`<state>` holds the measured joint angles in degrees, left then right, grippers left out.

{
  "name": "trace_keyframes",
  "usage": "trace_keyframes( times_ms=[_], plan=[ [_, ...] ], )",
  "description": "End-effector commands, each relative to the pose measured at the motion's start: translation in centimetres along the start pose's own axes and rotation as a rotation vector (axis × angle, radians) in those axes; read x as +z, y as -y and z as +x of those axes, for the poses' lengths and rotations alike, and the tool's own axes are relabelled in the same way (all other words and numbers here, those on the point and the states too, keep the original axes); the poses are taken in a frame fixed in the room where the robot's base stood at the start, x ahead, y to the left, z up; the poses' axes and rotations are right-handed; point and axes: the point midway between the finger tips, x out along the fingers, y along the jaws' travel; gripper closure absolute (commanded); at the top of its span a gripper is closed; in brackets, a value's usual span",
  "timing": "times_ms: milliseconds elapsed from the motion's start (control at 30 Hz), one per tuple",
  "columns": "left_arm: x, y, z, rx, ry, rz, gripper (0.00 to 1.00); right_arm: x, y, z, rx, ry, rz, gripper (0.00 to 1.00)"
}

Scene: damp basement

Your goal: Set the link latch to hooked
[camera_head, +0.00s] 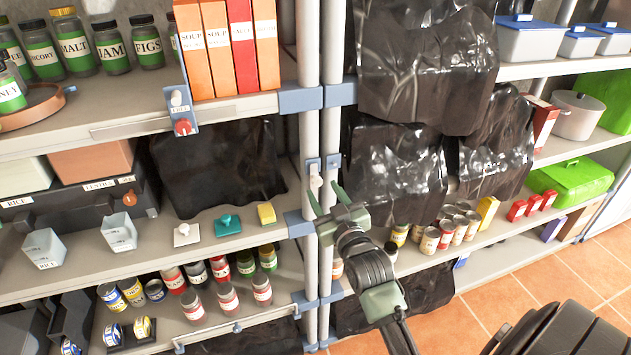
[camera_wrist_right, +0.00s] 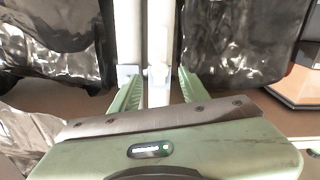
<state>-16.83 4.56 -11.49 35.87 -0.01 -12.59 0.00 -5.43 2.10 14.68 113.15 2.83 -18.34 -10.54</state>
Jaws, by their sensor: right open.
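A small latch (camera_head: 315,178) sits on the paired grey shelf posts, with blue-grey brackets and a pale link hanging down; I take it as the link latch. Whether it is hooked cannot be told. My right gripper (camera_head: 325,190) is open just below and in front of it, fingers pointing up at the posts. In the right wrist view, the green fingers (camera_wrist_right: 159,85) stand apart on either side of a pale upright piece (camera_wrist_right: 158,88), with nothing clamped. A pale bracket (camera_wrist_right: 127,72) shows by the left finger. My left gripper is not in view.
Black plastic sheets (camera_head: 395,170) hang close right of the posts. Another fitting with a red knob (camera_head: 183,127) is on the upper left shelf edge. Cans (camera_head: 450,228) stand low on the right, jars (camera_head: 115,50) at upper left. Tiled floor (camera_head: 530,265) is open at right.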

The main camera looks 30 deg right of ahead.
Motion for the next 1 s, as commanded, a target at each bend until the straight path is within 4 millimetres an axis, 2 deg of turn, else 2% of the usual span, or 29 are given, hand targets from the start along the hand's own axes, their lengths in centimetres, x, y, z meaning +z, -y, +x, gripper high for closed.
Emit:
trace_keyframes(
  times_ms=[100,200,567,600,733,767,1000],
  plan=[
    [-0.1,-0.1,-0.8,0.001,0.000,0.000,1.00,-0.3,0.0,1.9,0.000,-0.001,0.000,0.55],
    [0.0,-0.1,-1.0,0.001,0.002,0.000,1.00,-0.2,0.0,2.9,0.000,0.000,-0.001,0.55],
    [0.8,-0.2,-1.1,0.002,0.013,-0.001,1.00,0.0,0.0,3.6,-0.001,0.000,-0.001,0.55],
    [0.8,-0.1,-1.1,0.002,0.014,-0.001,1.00,0.0,0.0,3.6,-0.001,0.000,-0.001,0.61],
    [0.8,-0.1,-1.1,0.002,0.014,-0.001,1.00,0.0,0.0,3.6,-0.001,0.000,-0.001,0.97],
    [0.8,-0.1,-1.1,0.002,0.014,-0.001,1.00,0.0,0.0,3.6,-0.001,0.000,-0.001,1.00],
    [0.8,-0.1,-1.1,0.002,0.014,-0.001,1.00,0.0,0.0,3.6,-0.001,0.001,0.000,1.00]
  ],
)
